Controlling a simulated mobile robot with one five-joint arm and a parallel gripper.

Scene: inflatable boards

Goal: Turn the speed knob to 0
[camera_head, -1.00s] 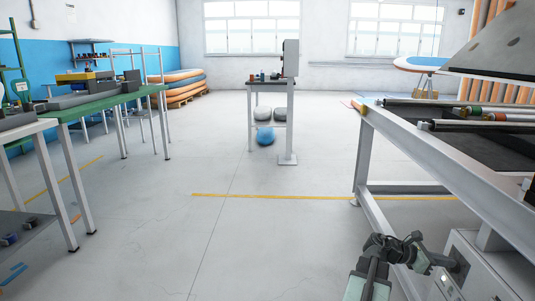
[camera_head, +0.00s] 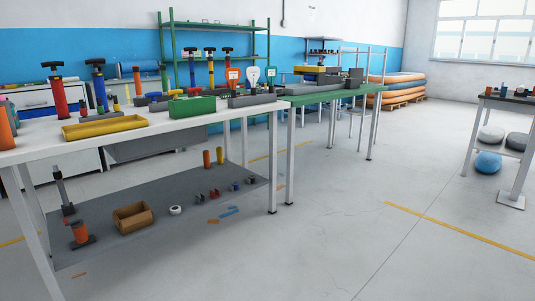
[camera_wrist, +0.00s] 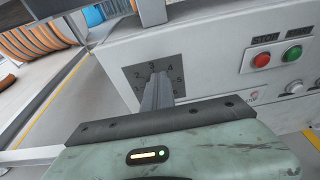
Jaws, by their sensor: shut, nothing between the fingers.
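In the wrist view, a square grey dial plate (camera_wrist: 154,75) with numbers around it, among them 2, 3, 4 and 5, sits on a pale machine panel. My gripper (camera_wrist: 160,76) is shut, its fingers together and pointing at the middle of this plate. The fingers cover the centre, so the knob and its pointer setting are hidden. I cannot tell whether the fingertips touch the knob. My gripper is not in the head view.
A red button (camera_wrist: 262,60) and a green button (camera_wrist: 293,53) sit right of the dial, with a small round pale control (camera_wrist: 295,87) below. In the head view, a white workbench (camera_head: 145,128) with pumps and trays stands left; open floor (camera_head: 340,215) lies right of it.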

